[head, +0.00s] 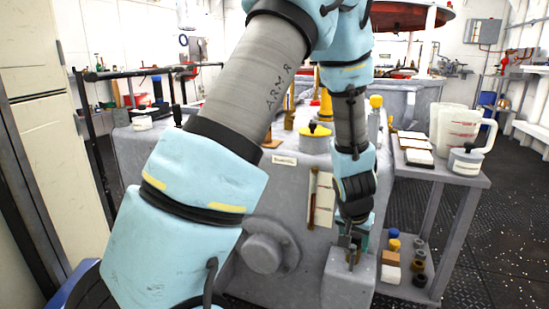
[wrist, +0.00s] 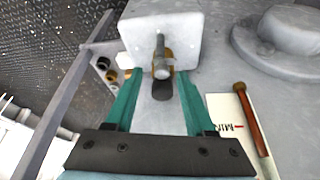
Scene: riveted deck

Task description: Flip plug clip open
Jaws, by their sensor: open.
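A grey metal pin (wrist: 160,55) stands out from a pale square block (wrist: 185,28) in the wrist view. A brownish piece with a dark rounded tab (wrist: 162,90) sits at the pin; it looks like the plug clip, but I cannot tell how far it is open. My gripper (wrist: 157,82) is open, with one teal finger on each side of the pin and tab, and gaps show on both sides. In the head view my gripper (head: 352,238) points down at the pale block (head: 348,278) low on the machine front; the clip is too small to make out there.
A round boss (wrist: 292,35) and a white label plate with a brown rod (wrist: 252,120) lie right of the fingers in the wrist view. A side table (head: 440,172) with jugs stands right, with small fittings (head: 392,260) on its lower shelf. Dark floor is open at right.

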